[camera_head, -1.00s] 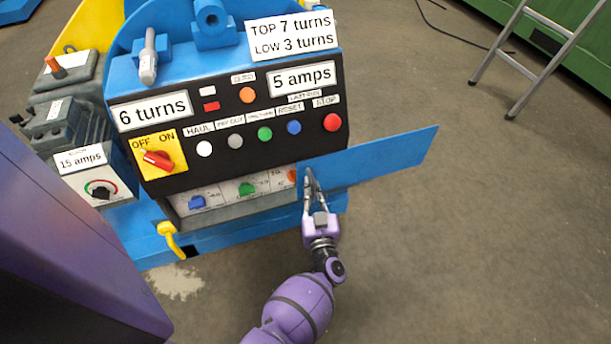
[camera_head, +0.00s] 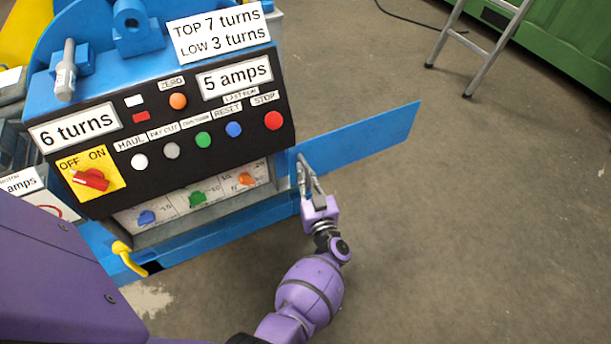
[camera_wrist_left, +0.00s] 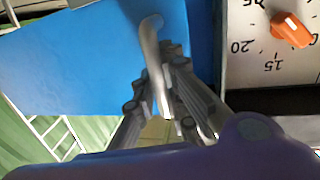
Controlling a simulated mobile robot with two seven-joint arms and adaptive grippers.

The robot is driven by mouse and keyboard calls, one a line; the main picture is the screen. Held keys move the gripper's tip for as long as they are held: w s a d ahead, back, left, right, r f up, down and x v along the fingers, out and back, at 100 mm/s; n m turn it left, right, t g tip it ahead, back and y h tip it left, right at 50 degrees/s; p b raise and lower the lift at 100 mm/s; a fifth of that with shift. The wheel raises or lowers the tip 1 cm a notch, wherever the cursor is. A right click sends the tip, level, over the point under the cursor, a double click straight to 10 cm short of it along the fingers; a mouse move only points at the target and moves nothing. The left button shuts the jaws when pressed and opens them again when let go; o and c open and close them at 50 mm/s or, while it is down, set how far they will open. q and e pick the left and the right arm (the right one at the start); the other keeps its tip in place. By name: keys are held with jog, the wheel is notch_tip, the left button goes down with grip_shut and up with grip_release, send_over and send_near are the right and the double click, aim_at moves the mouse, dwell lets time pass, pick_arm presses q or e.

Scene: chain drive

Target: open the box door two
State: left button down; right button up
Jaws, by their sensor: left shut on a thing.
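The blue box door (camera_head: 372,138) stands swung out to the right of the machine's lower compartment in the head view. It also fills the upper left of the left wrist view (camera_wrist_left: 90,60). My left gripper (camera_head: 304,174) is at the door's inner part, close to the compartment. In the left wrist view its fingers (camera_wrist_left: 165,105) are shut on the silver door handle (camera_wrist_left: 151,45). The open compartment (camera_head: 196,199) shows a pale panel with blue, green and orange knobs. The orange knob (camera_wrist_left: 291,30) also shows in the wrist view. My right gripper is not in view.
Above the compartment is a black control panel (camera_head: 170,135) with coloured buttons and a red switch. A yellow hook-like part (camera_head: 128,257) sticks out at the lower left. A ladder (camera_head: 490,55) stands at the upper right. The floor to the right is clear.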

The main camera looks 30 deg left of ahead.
pick_arm(q)
jog(key=c, duration=1.8)
grip_release()
jog(key=shift+r, duration=0.3)
jog(key=shift+o, duration=0.2)
jog(key=shift+f, duration=0.1)
jog(key=v, duration=1.2)
jog(key=shift+a, duration=0.1)
